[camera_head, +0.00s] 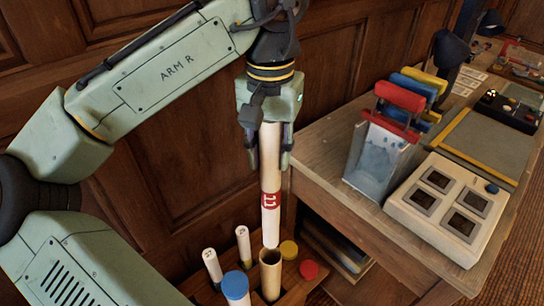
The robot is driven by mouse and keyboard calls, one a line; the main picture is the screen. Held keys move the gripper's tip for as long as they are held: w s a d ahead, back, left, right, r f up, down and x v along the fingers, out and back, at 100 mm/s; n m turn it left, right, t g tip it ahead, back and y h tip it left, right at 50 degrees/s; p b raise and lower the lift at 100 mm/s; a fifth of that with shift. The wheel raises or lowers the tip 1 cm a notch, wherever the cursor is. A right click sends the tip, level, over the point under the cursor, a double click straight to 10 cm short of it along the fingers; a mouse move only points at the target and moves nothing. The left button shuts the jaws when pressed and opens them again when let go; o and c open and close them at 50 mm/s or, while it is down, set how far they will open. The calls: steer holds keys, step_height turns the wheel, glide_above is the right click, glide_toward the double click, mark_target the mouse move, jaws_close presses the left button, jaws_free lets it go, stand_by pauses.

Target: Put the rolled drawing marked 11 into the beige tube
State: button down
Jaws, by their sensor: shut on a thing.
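My gripper (267,158) points down and is shut on the upper end of the rolled drawing marked 11 (269,225). The roll is white with a red band showing 11 and hangs nearly upright. The open beige tube (270,275) stands in the wooden rack directly below. The roll's lower end appears just above or at the tube's mouth; I cannot tell whether it is inside. The roll's top end is hidden between the fingers.
A wooden table (335,130) at the right carries a clear holder (378,150) and a cream box (450,205). Wood panelling stands behind.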

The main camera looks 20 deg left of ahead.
mark_target(270, 187)
steer(key=shift+f+b, duration=0.55)
steer(key=shift+f, duration=0.75)
step_height(270, 187, down, 3)
steer(key=b, duration=0.3)
steer(key=shift+f+b, duration=4)
steer(key=shift+f, duration=3.65)
steer(key=c, duration=1.1)
jaws_free()
step_height(270, 187, up, 12)
steer(key=shift+r, duration=0.1)
